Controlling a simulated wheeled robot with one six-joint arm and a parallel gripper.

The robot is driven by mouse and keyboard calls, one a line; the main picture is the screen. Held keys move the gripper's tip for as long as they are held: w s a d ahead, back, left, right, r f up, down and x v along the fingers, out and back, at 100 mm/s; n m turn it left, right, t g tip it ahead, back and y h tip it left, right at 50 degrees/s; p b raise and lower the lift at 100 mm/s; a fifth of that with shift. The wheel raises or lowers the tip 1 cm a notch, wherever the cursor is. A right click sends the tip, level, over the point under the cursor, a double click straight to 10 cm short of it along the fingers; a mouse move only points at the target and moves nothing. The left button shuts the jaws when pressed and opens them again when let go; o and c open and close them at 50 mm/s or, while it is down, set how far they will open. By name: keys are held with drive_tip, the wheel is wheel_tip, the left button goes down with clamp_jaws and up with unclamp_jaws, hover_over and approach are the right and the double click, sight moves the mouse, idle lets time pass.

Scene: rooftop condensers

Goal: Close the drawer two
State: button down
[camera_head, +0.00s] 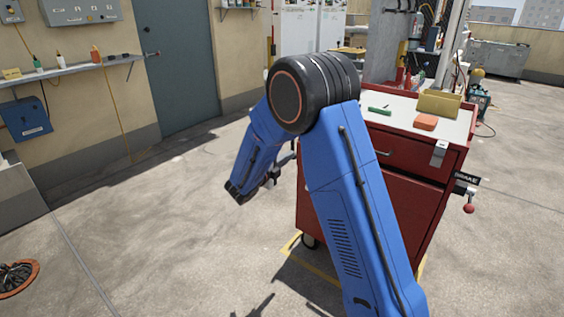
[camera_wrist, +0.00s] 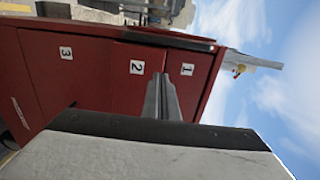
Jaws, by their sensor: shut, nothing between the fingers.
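Drawer two (camera_wrist: 125,52) is the red front marked 2 in the wrist view, between the fronts marked 1 and 3. That view is turned on its side. I cannot tell how far drawer two stands out. My gripper (camera_wrist: 161,78) is shut and empty, with its grey fingers pointing at the cart front near labels 1 and 2. Contact cannot be made out. In the head view my blue arm covers much of the red cart (camera_head: 425,150), and my gripper is mostly hidden behind the forearm, left of the cart.
The cart top (camera_head: 395,108) carries a green item (camera_head: 379,110), an orange block (camera_head: 425,122) and a yellow-brown box (camera_head: 438,103). A brake lever with a red knob (camera_head: 469,209) sticks out at the cart's right. Open concrete floor (camera_head: 150,220) lies to the left.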

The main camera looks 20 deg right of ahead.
drive_tip(key=x, duration=0.7)
drive_tip(key=shift+w+d, duration=0.1)
drive_tip(key=shift+d, duration=0.15)
drive_tip(key=x, duration=0.4)
drive_tip(key=shift+w+d+r, duration=0.1)
drive_tip(key=shift+w+d, duration=0.05)
drive_tip(key=shift+w, duration=0.1)
